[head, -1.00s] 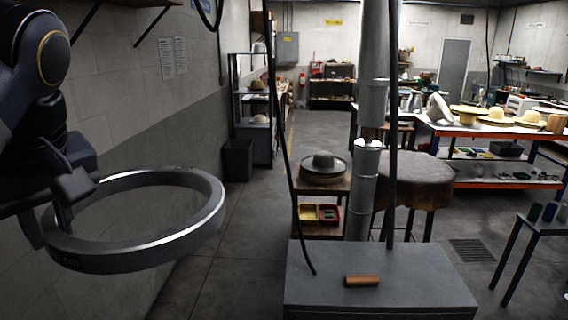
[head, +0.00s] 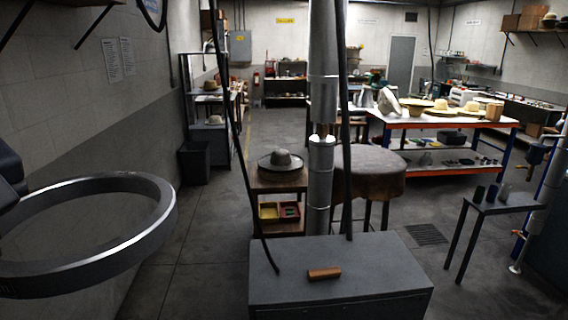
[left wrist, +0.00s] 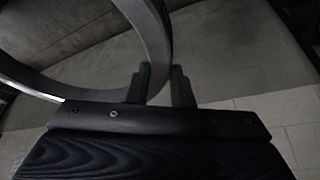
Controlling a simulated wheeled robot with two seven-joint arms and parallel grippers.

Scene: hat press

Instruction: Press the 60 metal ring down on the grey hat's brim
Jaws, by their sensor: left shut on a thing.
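The metal ring (head: 150,236) is a wide grey band at the left of the head view, held in the air near the wall. My left gripper (left wrist: 160,84) is shut on the ring's rim in the left wrist view, with the band (left wrist: 152,40) passing between its fingers. In the head view the gripper is cut off by the left edge. The grey hat (head: 282,158) sits brim down on a small wooden stand ahead, well apart from the ring. My right gripper is in neither view.
A grey box (head: 340,262) with a brown block (head: 324,273) stands in front, beside a vertical pipe (head: 321,185). A round-topped stool (head: 370,172) is behind it. A small table (head: 490,207) is at right. Floor left of the stand is clear.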

